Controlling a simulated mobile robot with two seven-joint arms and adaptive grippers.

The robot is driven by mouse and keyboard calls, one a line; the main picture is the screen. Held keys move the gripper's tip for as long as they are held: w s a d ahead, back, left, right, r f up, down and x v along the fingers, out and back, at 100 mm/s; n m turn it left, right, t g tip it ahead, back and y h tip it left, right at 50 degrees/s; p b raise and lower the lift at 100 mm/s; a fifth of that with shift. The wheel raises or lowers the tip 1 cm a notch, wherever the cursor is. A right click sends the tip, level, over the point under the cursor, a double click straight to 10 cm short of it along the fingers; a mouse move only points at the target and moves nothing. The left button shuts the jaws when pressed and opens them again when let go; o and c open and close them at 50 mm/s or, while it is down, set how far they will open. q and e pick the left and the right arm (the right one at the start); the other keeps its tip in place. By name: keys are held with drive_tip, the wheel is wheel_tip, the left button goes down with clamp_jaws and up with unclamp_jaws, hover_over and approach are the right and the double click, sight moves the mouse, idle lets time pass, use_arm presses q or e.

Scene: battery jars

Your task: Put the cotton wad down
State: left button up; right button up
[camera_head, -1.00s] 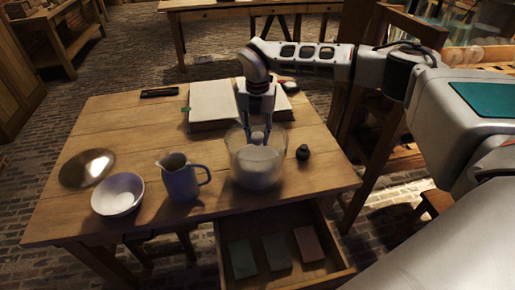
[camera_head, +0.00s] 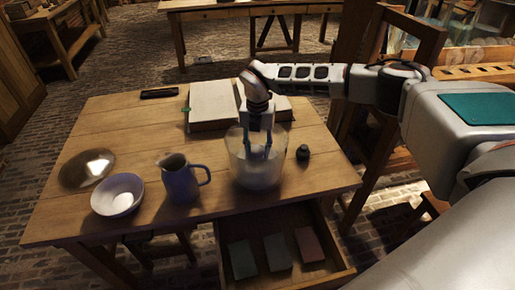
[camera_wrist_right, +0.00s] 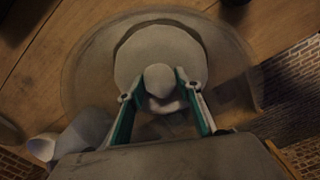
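A clear, wide jar (camera_head: 236,163) stands near the front of the wooden table with pale contents at its bottom. My right gripper (camera_head: 260,157) points down into the jar from above. In the right wrist view, a rounded pale lump, seemingly the cotton wad (camera_wrist_right: 159,80), lies between the tips of my right gripper (camera_wrist_right: 160,78). Both fingertips are close beside the lump, and I cannot tell whether they press on it. A pale disc (camera_wrist_right: 150,48) lies beyond it inside the jar. My left gripper is not in view.
A blue-grey jug (camera_head: 180,182), a white bowl (camera_head: 118,196) and a shiny round dish (camera_head: 86,170) stand left of the jar. A small dark object (camera_head: 303,153) stands right. An open book (camera_head: 213,102) lies behind. The open drawer (camera_head: 340,273) below holds several coloured blocks.

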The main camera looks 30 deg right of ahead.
sight(257, 148)
drive_tip(key=shift+o, duration=0.2)
wheel_tip(257, 148, up, 12)
drive_tip(key=shift+r, duration=0.2)
idle(0.5)
idle(0.4)
